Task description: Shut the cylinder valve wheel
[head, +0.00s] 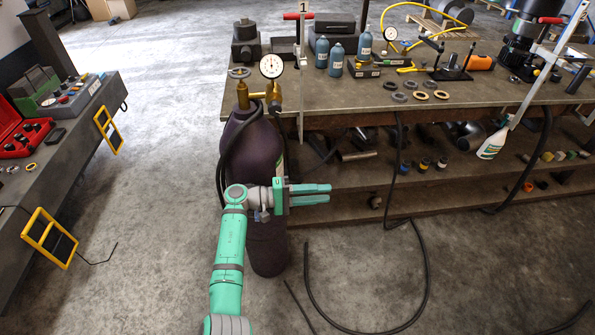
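A tall dark purple gas cylinder (262,160) stands upright on the floor at the left end of the workbench. The valve wheel (239,72) is a small grey round handwheel on top of the brass valve (243,95). A round white-faced gauge (271,66) sits just right of it on the brass fitting. My gripper (329,193) is well below the wheel, in front of the cylinder, with its fingers pointing right toward the bench. Its two green fingers show a narrow gap with nothing between them. I cannot tell from this view how far the wheel is turned.
A black hose (223,165) hangs down the cylinder's left side. The workbench (236,104) with bottles, gauges and rings is close on the right. The floor left of the cylinder (160,150) is clear.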

